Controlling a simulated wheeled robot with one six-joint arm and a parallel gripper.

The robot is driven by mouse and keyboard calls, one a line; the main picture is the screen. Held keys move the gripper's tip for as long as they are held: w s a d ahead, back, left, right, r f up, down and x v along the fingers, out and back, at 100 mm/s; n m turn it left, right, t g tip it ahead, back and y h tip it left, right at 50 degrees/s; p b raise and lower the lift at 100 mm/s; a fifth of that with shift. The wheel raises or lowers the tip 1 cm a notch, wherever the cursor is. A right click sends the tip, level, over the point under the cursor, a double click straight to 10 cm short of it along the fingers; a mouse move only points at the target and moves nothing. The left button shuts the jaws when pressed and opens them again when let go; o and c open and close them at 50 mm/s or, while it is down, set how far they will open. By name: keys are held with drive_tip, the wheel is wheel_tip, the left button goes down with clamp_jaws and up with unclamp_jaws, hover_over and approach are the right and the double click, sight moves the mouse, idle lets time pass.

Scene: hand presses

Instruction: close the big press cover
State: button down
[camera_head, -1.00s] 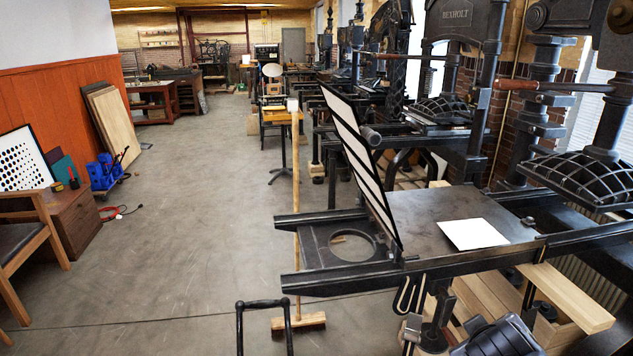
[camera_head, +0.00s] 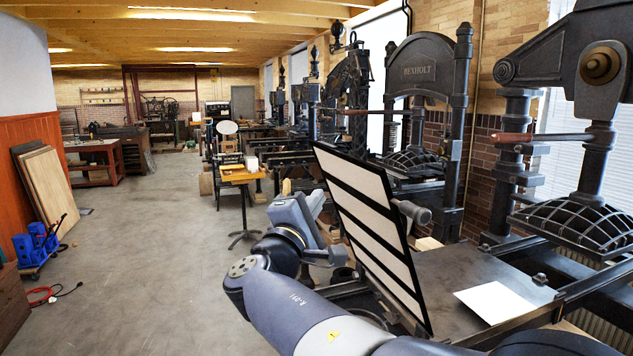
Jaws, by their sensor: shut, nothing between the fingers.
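The big press cover (camera_head: 372,235), a black frame with pale panels, stands raised and tilted over the left end of the press bed (camera_head: 450,282). A white sheet (camera_head: 495,301) lies on the bed. My arm comes in from the bottom, left of the cover. My gripper (camera_head: 335,257) is shut and empty, on the cover's left side, close to it in the picture. I cannot tell whether they touch. The arm hides the bed's left end and rails.
A press head with a ribbed plate (camera_head: 578,222) hangs over the bed's right side. A wood-handled bar (camera_head: 540,137) sticks out above it. A small yellow table (camera_head: 241,173) stands behind my arm. The grey floor (camera_head: 150,240) at left is mostly clear.

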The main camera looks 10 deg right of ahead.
drive_tip(key=p, duration=0.4)
approach(356, 160)
drive_tip(key=w, duration=0.4)
drive_tip(key=shift+w+d+r+p, duration=0.15)
drive_tip(key=shift+d+r+p, duration=0.3)
drive_tip(key=shift+d, duration=0.3)
drive_tip(key=shift+w+d+r+p, duration=0.15)
drive_tip(key=shift+d+r+p, duration=0.25)
drive_tip(key=shift+d, duration=0.35)
drive_tip(key=shift+r, duration=0.1)
